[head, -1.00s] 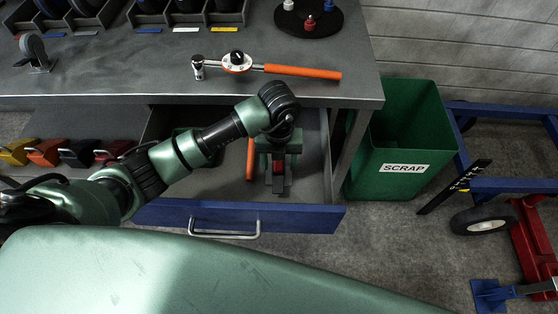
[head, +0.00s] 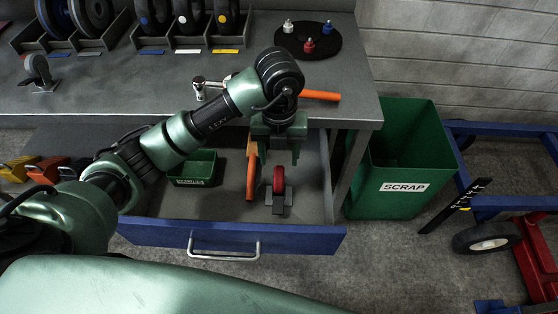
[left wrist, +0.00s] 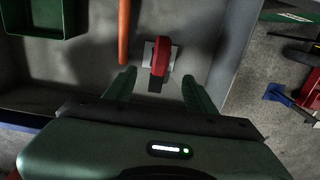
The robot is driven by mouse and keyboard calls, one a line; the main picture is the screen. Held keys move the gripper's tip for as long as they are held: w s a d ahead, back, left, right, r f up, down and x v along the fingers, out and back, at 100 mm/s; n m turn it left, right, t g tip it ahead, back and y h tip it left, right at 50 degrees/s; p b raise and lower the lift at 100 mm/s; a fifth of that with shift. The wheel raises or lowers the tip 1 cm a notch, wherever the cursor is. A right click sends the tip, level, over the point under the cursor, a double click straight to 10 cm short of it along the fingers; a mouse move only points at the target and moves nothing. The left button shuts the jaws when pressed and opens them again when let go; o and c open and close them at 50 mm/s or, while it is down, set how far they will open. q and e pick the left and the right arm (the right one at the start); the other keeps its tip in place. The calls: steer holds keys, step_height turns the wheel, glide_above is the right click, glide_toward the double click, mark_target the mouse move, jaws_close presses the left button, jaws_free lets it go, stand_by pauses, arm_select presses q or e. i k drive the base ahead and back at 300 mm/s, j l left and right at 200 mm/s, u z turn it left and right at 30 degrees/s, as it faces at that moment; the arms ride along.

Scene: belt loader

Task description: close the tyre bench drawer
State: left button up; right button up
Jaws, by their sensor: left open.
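The tyre bench drawer (head: 222,235) is pulled open below the bench top, with its blue front and silver handle (head: 222,248) facing me. Inside lie a red-wheeled caster (head: 279,182), an orange-handled tool (head: 251,170) and a small green bin (head: 195,168). My left gripper (head: 277,155) is open and empty above the drawer, just behind the caster. In the left wrist view the caster (left wrist: 161,58) stands beyond and between the open fingertips, apart from them. The orange handle (left wrist: 124,30) is to its left. My right gripper is not in view.
The bench top (head: 130,90) holds a torque wrench (head: 318,95), wheels in racks and a round black stand (head: 308,42). A green scrap bin (head: 400,165) stands right of the drawer. A blue frame cart (head: 500,200) is farther right.

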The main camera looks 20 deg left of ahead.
mark_target(220, 217)
steer(key=u, duration=1.35)
steer(key=k, duration=0.1)
